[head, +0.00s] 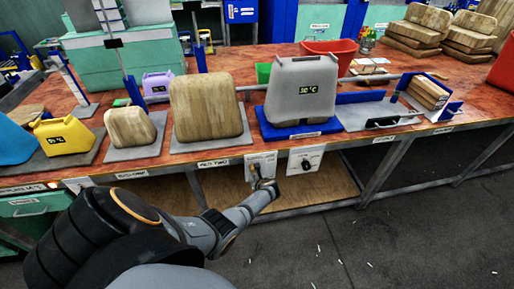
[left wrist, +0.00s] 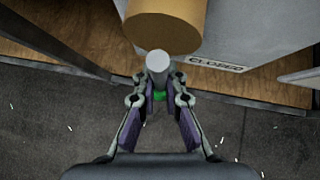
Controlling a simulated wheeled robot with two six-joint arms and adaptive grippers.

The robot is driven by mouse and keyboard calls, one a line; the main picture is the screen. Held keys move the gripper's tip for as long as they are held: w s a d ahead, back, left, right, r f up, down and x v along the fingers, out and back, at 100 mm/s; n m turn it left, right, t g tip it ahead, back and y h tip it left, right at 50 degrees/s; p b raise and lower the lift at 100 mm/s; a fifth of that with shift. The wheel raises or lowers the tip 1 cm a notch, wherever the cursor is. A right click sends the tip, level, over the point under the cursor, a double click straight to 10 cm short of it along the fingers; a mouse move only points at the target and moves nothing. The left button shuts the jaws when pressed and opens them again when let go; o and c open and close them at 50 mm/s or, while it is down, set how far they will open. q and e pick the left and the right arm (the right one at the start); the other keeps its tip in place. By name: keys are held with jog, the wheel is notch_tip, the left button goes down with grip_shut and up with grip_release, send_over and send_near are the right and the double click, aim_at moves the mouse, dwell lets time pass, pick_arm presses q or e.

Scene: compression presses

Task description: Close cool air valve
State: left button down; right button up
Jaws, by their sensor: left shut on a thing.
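Two white valve panels hang under the table's front edge in the head view. The left panel (head: 261,161) has my left gripper (head: 266,186) at its valve. The right panel (head: 305,160) has a dark knob (head: 307,165). In the left wrist view, my left gripper (left wrist: 159,88) is shut on the pale grey handle (left wrist: 159,64) of the valve. The handle's end shows between the fingertips, below a tan round hub (left wrist: 165,26). A "CLOSED" label (left wrist: 215,64) is on the grey panel beside it. I cannot read which panel is cool air. My right gripper is not in view.
The red-brown table (head: 340,70) carries a grey jug (head: 301,88) on a blue base, wooden forms (head: 206,105) and a yellow jug (head: 64,134). Table legs (head: 385,165) and a low wooden shelf (head: 225,190) lie near my left arm. The floor in front is open.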

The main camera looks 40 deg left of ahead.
pick_arm(q)
jog(key=shift+a, duration=0.15)
dwell(0.3)
jog(key=c, duration=1.4)
grip_release()
jog(key=shift+s+d+r, duration=0.1)
jog(key=shift+d+r, duration=0.1)
jog(key=shift+d, duration=0.1)
jog(key=v, duration=1.1)
jog(key=shift+r, duration=0.2)
jog(key=shift+d, duration=0.15)
